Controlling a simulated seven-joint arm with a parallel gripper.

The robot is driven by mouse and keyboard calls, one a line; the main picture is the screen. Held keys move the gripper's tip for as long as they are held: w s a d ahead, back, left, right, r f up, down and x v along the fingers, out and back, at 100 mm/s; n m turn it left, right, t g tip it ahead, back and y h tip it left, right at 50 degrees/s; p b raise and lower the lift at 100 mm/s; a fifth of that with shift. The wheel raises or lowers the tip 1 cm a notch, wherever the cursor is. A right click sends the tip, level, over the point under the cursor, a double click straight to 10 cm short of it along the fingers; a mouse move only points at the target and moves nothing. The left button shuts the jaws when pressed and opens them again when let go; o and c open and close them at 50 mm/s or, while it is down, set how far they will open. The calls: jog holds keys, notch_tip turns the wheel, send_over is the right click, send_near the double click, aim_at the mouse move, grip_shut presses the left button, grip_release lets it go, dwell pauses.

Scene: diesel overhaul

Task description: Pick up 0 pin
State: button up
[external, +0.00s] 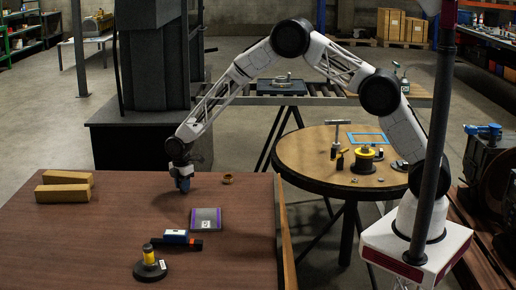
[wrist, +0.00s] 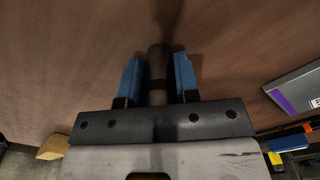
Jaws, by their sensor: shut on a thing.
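My gripper (external: 183,184) is low over the brown table (external: 100,225) in the external view. In the wrist view its two blue fingers (wrist: 158,78) stand on either side of a dark grey cylindrical pin (wrist: 158,62), and it is shut on the pin. The pin's far end points away from the wrist, toward the tabletop. Its near part is hidden by the gripper body. In the external view I cannot make the pin out behind the fingers. Whether it touches the table is unclear.
A small brown ring (external: 227,178) lies right of my gripper. Wooden blocks (external: 64,191) lie left. The table between is clear.

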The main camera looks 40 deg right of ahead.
grip_shut()
jog(key=shift+r, duration=0.15)
jog(key=shift+r, duration=0.75)
notch_tip(320, 180, up, 2)
jog(key=shift+s, duration=0.1)
jog(key=s+d, duration=0.2)
jog(key=s, duration=0.2)
jog(key=s+d, duration=0.2)
jog(key=s, duration=0.2)
jog(key=s+d+r, duration=0.1)
jog(key=s+d, duration=0.1)
jog(key=s, duration=0.2)
jog(key=shift+s+d+r, duration=0.1)
jog(key=shift+s+d, duration=0.2)
jog(key=shift+s, duration=0.25)
jog(key=shift+s+d, duration=0.3)
jog(key=shift+s, duration=0.2)
